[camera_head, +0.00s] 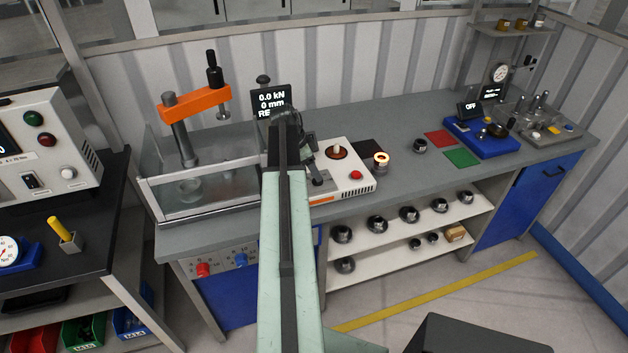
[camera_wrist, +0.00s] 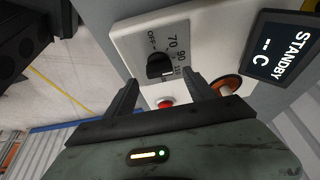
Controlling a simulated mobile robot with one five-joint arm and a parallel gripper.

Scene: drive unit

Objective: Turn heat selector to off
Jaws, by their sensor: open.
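The heat selector is a black knob (camera_wrist: 160,66) on a grey dial plate (camera_wrist: 155,45) marked OFF, 70, 90 and a higher figure. A pale mark shows on the knob's lower right side, nearer the highest figure than OFF; its exact setting is hard to read. My gripper (camera_wrist: 162,81) is open, with one finger to each side of the knob's near side, apart from it. The selector belongs to the white heater box (camera_head: 357,183), where my gripper (camera_head: 312,172) hangs over the left end and partly hides the dial.
The display (camera_wrist: 282,51) reads STANDBY with no temperature. A red button (camera_wrist: 165,103) and a brown round heater plate (camera_wrist: 226,86) lie close to my fingers. In the head view, the orange-armed press (camera_head: 195,103) stands left, and a bright-ringed part (camera_head: 381,162) stands right.

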